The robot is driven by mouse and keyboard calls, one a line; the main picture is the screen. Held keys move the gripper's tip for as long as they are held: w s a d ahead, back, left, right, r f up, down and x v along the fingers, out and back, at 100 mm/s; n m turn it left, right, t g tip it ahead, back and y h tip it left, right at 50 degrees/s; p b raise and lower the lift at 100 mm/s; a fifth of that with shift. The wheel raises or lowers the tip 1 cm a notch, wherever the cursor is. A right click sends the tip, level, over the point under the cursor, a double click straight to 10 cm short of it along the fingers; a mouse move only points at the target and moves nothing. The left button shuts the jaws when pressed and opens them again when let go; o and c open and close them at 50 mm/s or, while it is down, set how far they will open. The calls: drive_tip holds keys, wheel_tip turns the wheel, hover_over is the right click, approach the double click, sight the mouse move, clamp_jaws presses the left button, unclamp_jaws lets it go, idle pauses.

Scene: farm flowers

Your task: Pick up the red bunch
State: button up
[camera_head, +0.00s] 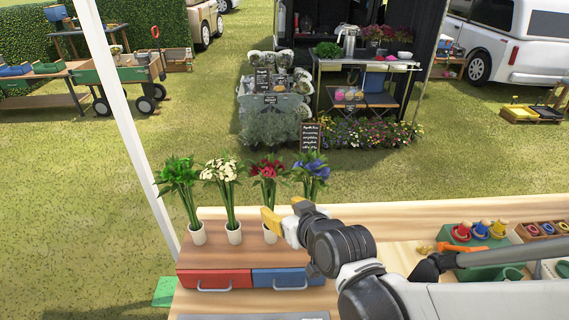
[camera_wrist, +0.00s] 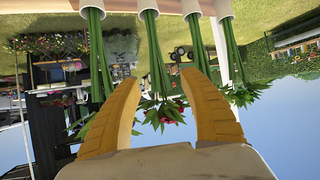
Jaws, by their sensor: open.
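The red bunch (camera_head: 268,170) stands upright in a white vase, third from the left in a row on the wooden drawer top. My gripper (camera_head: 282,212) has yellow fingers and is near this vase and the lower stems, on the near side. The wrist view is upside down. There the red flowers (camera_wrist: 172,113) show between the spread fingers of my gripper (camera_wrist: 160,82), with green stems running up to the vase. The fingers hold nothing. I cannot tell how much depth separates them from the stems.
A blue-purple bunch (camera_head: 312,170) stands close right of the red one. A white bunch (camera_head: 224,172) and a green bunch (camera_head: 178,175) stand left. Below are a red drawer (camera_head: 213,279) and a blue drawer (camera_head: 288,277). A crate of small pots (camera_head: 478,232) is at right.

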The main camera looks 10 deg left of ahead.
sight(271, 199)
drive_tip(key=x, duration=0.2)
drive_tip(key=b+x, duration=0.1)
drive_tip(key=x, duration=0.1)
drive_tip(key=shift+w+d+f, duration=0.1)
drive_tip(key=shift+w, duration=0.4)
drive_tip(key=b+x, duration=0.1)
drive_tip(key=x, duration=0.5)
drive_tip(key=shift+b, duration=0.4)
drive_tip(key=shift+s, duration=0.1)
clamp_jaws()
